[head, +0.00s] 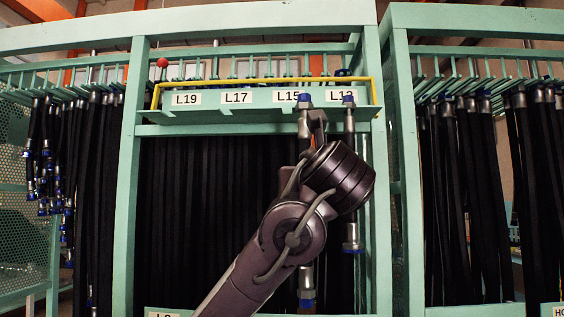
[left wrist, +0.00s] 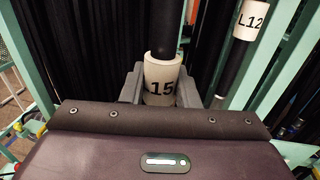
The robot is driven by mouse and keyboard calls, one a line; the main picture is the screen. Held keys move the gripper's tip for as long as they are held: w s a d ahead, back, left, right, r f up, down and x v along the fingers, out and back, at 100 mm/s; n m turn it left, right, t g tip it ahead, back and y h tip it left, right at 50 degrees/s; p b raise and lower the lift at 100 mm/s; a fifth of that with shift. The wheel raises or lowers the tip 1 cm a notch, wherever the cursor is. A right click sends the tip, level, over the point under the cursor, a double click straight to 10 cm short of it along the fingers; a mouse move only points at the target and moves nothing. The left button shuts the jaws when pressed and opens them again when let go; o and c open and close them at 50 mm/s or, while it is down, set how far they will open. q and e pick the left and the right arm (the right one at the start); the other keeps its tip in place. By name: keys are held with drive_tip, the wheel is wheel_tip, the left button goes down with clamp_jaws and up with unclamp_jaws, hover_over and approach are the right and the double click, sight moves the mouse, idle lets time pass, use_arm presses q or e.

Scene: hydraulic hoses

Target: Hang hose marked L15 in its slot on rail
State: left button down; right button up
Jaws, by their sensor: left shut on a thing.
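The hose marked L15 (left wrist: 160,52) runs upright between the jaws of my left gripper (left wrist: 160,88), which is shut on it at its white L15 tag. In the head view the blue-collared top fitting of the L15 hose (head: 305,101) is level with the green rail (head: 225,115), just right of the L15 label (head: 287,96). I cannot tell whether it sits in the slot or in front of it. Its lower blue-ringed end (head: 306,291) hangs below my arm. My left wrist hides the gripper's fingers and the hose's middle in the head view. My right gripper is not in view.
The hose tagged L12 (left wrist: 233,75) hangs close on the right, its top fitting (head: 349,103) at the rail's right-hand label. A yellow bar (head: 225,81) runs above the labels. Green posts (head: 127,190) stand at both sides. The L19 and L17 positions look empty.

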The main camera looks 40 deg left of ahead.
use_arm(q)
drive_tip(key=s+a+r+n+g+y, duration=0.1)
drive_tip(key=s+a+r, duration=0.1)
drive_tip(key=s+r, duration=0.2)
drive_tip(key=w+a+p, duration=0.4)
drive_tip(key=w+a, duration=0.3)
drive_tip(key=w, duration=0.4)
drive_tip(key=shift+w+f+p, duration=0.15)
drive_tip(key=shift+w+p, duration=0.05)
drive_tip(key=shift+p, duration=0.2)
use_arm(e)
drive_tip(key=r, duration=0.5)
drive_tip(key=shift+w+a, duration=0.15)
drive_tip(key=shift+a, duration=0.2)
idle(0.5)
use_arm(q)
drive_tip(key=c, duration=1)
unclamp_jaws()
drive_tip(key=shift+c, duration=0.2)
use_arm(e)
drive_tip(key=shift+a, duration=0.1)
use_arm(q)
drive_tip(key=shift+f, duration=0.1)
drive_tip(key=b+v, duration=0.3)
drive_tip(key=v, duration=0.5)
drive_tip(key=shift+b, duration=0.3)
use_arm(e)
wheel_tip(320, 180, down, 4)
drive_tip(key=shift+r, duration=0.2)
